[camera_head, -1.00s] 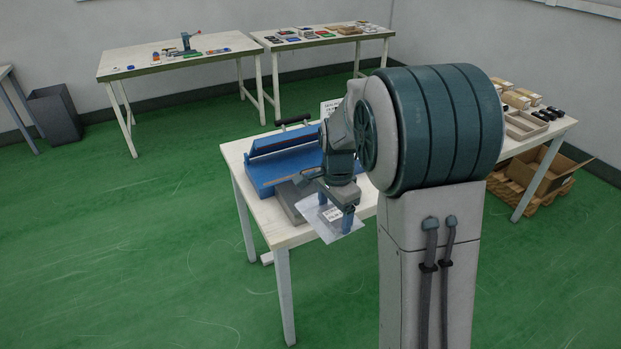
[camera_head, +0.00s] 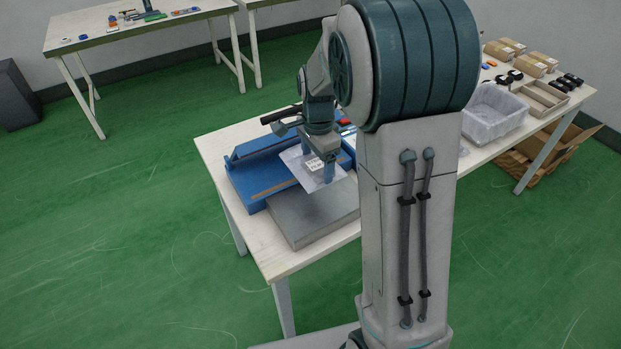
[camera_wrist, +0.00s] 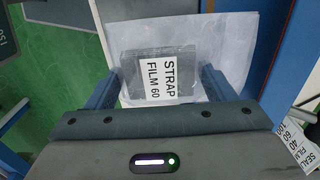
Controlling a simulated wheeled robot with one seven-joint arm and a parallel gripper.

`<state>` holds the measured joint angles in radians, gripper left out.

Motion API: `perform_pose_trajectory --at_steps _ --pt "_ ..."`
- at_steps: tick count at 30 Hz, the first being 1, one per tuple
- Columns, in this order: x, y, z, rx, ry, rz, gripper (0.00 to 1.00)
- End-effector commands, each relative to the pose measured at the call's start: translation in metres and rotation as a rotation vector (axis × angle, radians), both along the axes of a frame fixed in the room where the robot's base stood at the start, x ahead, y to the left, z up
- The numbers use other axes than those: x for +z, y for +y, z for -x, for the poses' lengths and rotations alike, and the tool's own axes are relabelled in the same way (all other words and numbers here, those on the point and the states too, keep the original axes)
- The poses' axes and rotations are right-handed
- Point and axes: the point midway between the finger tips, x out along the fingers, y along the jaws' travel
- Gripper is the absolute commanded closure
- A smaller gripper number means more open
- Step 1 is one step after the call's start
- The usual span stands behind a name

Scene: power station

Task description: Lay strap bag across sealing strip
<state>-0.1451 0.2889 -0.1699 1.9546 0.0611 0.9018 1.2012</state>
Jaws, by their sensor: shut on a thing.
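The strap bag (camera_head: 312,180) is a clear, flat bag with a white label. My gripper (camera_head: 318,165) is shut on the bag; both fingers also show in the wrist view (camera_wrist: 160,76). The blue sealer (camera_head: 240,187) lies on the table, with a brown sealing strip (camera_head: 272,188) along its front. The bag is over the right part of the strip and hides it there. I cannot tell whether the bag touches it.
A grey plate (camera_head: 310,218) lies in front of the sealer on the white table (camera_head: 222,150). A clear bin (camera_head: 490,112) and an open tray (camera_head: 543,97) stand on the right. A label card (camera_wrist: 298,150) shows at lower right in the wrist view. Green floor is free on the left.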

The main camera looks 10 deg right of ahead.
Motion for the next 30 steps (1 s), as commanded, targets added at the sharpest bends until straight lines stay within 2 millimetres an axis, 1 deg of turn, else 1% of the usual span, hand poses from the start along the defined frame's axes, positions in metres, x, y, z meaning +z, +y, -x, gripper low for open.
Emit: perform_pose_trajectory --at_steps 1,3,6,13,18,20,26,30 --pt "-0.011 0.000 0.002 0.000 0.007 0.000 0.46" --pt "-0.025 0.000 0.001 0.000 0.007 0.000 0.46" --pt "-0.041 0.001 0.002 0.001 0.006 0.000 0.46" --pt "-0.060 0.000 0.001 -0.001 0.003 0.000 0.46" --pt "-0.084 0.000 0.001 0.000 0.004 0.000 0.46" --pt "-0.088 0.000 0.001 0.000 0.004 0.000 0.46" --pt "-0.089 0.000 0.000 0.000 0.001 0.000 0.46" --pt "-0.093 0.000 0.001 0.000 0.001 0.000 0.46"
